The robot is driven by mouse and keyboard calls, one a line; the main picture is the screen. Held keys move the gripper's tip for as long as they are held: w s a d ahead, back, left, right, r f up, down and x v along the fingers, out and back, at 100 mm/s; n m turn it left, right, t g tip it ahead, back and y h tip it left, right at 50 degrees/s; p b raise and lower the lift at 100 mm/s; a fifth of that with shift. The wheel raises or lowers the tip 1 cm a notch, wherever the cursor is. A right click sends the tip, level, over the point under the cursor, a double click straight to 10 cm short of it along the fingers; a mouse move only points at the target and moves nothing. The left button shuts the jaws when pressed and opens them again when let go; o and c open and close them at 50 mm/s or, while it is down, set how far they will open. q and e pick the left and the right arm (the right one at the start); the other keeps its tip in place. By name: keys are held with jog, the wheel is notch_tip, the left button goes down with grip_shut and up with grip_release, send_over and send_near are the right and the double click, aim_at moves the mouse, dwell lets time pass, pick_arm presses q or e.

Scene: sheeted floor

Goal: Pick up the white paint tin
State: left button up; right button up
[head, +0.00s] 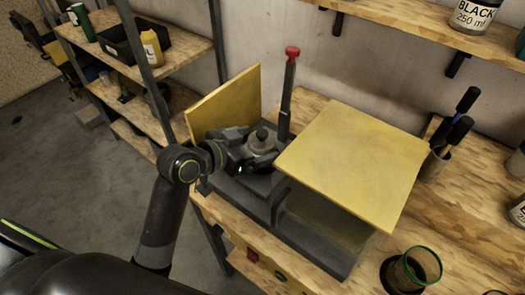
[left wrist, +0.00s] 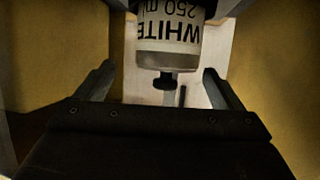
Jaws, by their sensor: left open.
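The white paint tin (left wrist: 168,50) shows in the left wrist view, upside down in the picture, with a "WHITE 250 ml" label and a black knob on its lid. In the head view its grey top with the dark knob (head: 261,142) shows among the dark machine parts, partly hidden by my gripper. My left gripper (head: 262,158) is beside the tin. In the left wrist view its two fingers (left wrist: 159,72) are spread apart, and the tin is ahead, roughly centred between their lines. Nothing is held. My right gripper is out of view.
A yellow panel (head: 228,103) stands behind my left gripper and a larger flat one (head: 355,158) lies to the right. A dark post with a red top (head: 291,60) rises close behind the tin. A wire cup (head: 415,268) and tool holder (head: 436,160) stand on the bench.

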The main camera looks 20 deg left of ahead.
aim_at(259, 141)
pick_arm(q)
jog(key=shift+w+d+f, duration=0.15)
jog(key=shift+w, duration=0.3)
jog(key=shift+a+p+x, duration=0.1)
jog(key=shift+p+x, duration=0.3)
jog(key=shift+x, duration=0.7)
jog(key=shift+a+p+x, duration=0.15)
jog(key=shift+p+x, duration=0.25)
jog(key=shift+x, duration=0.65)
jog(key=shift+w+f, duration=0.1)
jog(key=shift+c, duration=0.2)
